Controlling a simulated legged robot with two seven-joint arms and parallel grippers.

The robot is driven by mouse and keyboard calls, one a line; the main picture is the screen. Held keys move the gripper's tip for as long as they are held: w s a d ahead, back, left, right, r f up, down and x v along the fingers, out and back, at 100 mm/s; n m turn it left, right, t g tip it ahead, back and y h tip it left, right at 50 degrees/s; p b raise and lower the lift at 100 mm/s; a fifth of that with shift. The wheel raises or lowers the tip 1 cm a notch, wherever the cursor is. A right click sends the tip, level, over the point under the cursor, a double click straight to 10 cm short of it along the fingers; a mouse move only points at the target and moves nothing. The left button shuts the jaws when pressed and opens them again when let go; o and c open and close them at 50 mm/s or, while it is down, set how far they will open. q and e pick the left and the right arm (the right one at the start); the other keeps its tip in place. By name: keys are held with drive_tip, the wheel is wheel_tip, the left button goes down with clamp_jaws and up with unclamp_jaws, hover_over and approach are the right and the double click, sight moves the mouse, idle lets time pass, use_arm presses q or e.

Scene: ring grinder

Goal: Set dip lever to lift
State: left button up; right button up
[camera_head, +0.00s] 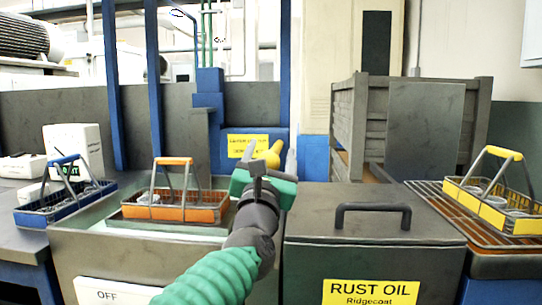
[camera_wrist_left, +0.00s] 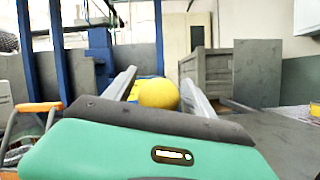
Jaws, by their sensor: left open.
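The dip lever shows as a yellow ball knob (camera_head: 272,154) beyond my left gripper, in front of the blue post. In the left wrist view the knob (camera_wrist_left: 158,93) appears between the two grey fingers. My left gripper (camera_head: 269,160) is open, its fingers pointing forward on either side of the knob in the picture. I cannot tell whether either finger touches it. The lever's shaft is mostly hidden by the gripper and knob. My right gripper is not in view.
An orange basket (camera_head: 175,207) sits left of my arm and a blue basket (camera_head: 62,198) farther left. A lidded tank labelled RUST OIL (camera_head: 370,255) has a dark handle (camera_head: 373,208). A yellow basket (camera_head: 500,207) stands on a rack at right. A yellow sign (camera_head: 247,145) is behind the knob.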

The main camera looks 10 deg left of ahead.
use_arm(q)
drive_tip(key=shift+s, duration=0.1)
drive_tip(key=shift+s+f, duration=0.2)
drive_tip(key=shift+s, duration=0.1)
drive_tip(key=p+v, duration=0.2)
drive_tip(key=v, duration=1.4)
drive_tip(key=shift+c, duration=0.3)
